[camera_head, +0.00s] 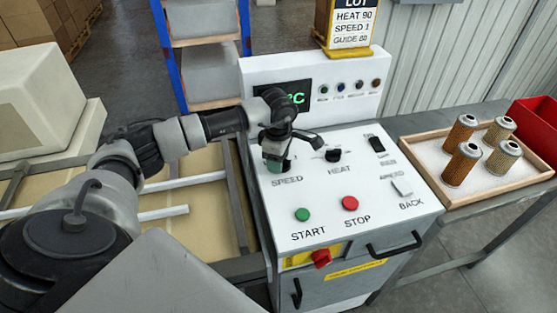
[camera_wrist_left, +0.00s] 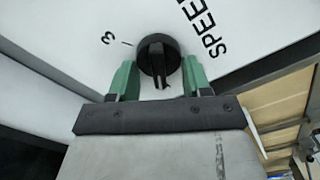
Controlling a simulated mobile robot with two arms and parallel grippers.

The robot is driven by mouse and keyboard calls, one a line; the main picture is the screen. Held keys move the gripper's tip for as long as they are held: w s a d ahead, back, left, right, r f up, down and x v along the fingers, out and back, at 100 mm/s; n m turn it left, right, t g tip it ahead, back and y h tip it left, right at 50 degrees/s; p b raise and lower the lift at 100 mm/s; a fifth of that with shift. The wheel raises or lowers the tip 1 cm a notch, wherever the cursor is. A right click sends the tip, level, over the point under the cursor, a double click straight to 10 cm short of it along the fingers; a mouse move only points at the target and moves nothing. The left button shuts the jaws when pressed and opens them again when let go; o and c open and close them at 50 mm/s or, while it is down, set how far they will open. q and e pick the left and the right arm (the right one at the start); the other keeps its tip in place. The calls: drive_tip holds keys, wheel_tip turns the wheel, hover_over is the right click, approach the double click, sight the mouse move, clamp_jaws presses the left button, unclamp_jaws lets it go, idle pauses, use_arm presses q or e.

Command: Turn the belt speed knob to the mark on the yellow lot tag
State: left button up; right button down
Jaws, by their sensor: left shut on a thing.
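The yellow lot tag (camera_head: 323,42) stands on top of the console at the back and reads HEAT 90, SPEED 1, GUIDE 80. The speed knob is black and round; it shows in the left wrist view (camera_wrist_left: 158,52) beside the word SPEED, with a 3 and a tick mark on its left. My left gripper (camera_head: 276,162) reaches down over it at the panel's left. Its green fingers (camera_wrist_left: 158,76) are shut on the knob, one on each side. The other scale marks are hidden, and I cannot tell which mark the knob points to. My right gripper is not in view.
The heat knob (camera_head: 333,155) sits close to the right of my left gripper. Green START (camera_head: 302,214) and red STOP (camera_head: 350,203) buttons lie in front, with a red knob (camera_head: 321,258) below. A wooden tray (camera_head: 452,200) of filter cartridges and a red bin (camera_head: 540,135) stand right.

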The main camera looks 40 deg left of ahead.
use_arm(q)
drive_tip(key=shift+r+n, duration=0.1)
drive_tip(key=shift+n, duration=0.3)
drive_tip(key=o, duration=0.9)
drive_tip(key=shift+r, duration=0.1)
wheel_tip(320, 180, up, 11)
drive_tip(key=b, duration=0.2)
drive_tip(key=shift+f+b, duration=0.2)
drive_tip(key=shift+b, duration=0.1)
drive_tip(key=shift+f, duration=0.1)
